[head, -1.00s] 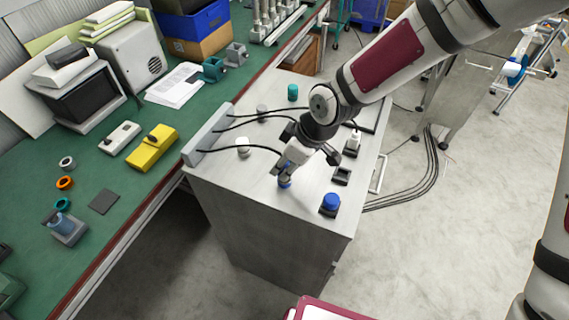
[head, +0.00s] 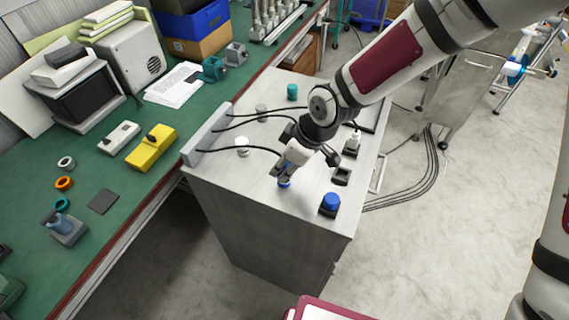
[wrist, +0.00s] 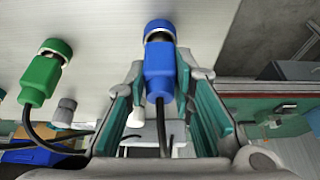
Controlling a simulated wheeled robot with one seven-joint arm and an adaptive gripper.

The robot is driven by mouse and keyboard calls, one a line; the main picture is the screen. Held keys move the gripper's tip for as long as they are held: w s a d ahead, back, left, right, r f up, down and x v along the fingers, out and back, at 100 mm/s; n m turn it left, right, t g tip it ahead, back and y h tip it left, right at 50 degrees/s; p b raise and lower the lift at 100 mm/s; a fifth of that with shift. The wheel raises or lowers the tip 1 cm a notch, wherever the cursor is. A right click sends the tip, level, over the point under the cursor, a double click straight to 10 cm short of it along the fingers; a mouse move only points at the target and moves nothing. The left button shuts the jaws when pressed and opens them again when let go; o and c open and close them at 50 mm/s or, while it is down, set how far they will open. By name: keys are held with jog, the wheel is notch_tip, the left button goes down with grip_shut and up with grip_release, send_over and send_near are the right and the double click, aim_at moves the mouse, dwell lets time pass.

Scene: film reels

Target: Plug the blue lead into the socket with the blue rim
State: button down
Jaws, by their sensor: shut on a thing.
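The blue lead (wrist: 160,72) has a blue plug body with a black cable trailing from its back. My gripper (head: 282,172) is shut on it, one green-padded finger on each side in the wrist view (wrist: 160,90). A blue rim with a dark middle (wrist: 159,26) lies straight ahead of the plug. A dark, metallic part shows between plug body and rim; how deep the tip sits cannot be told. In the head view the gripper points down at the cabinet top, with a little blue (head: 284,184) just under the fingers.
A green plug (wrist: 40,80) stands at a green rim to the left in the wrist view. On the metal cabinet (head: 232,185) are a blue-topped block (head: 330,201), a white cylinder (head: 242,146), a grey cylinder (head: 262,112) and a teal cylinder (head: 292,91). Black cables cross the left side.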

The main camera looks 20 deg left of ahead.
jog(key=shift+f, duration=0.15)
jog(key=c, duration=1.7)
grip_release()
jog(key=shift+o, duration=0.2)
jog(key=p+v, duration=0.5)
jog(key=v, duration=0.6)
jog(key=shift+p, duration=0.35)
jog(key=shift+d, duration=0.1)
